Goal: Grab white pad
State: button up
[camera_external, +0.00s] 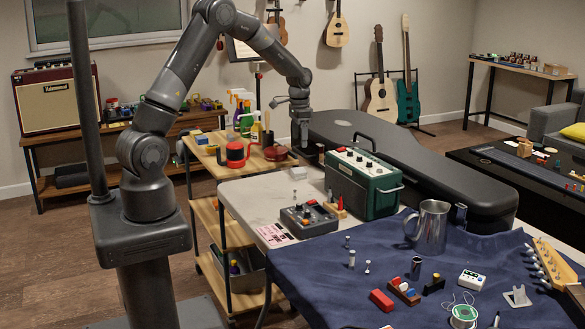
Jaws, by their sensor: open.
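A small white block-like pad (298,173) lies on the pale left part of the worktable (262,199), near its back edge. My gripper (303,146) points down above and slightly behind the pad in the picture, apart from it. It is open and seems to hold nothing; the fingertips are small and dark, so the gap between them is hard to make out.
A green amplifier box (363,182) stands right of the pad, with a grey pedal box (309,219) in front. A black guitar case (415,170) lies behind. A shelf cart (205,166) with bottles and a red pot (235,154) stands left.

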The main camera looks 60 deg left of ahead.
aim_at(300, 170)
jog(key=f, duration=1.2)
jog(key=shift+w+a+f, duration=0.35)
jog(key=shift+w+a, duration=0.05)
jog(key=shift+c, duration=0.6)
jog(key=c, duration=0.9)
jog(key=shift+r, duration=0.2)
jog(key=shift+c, duration=0.2)
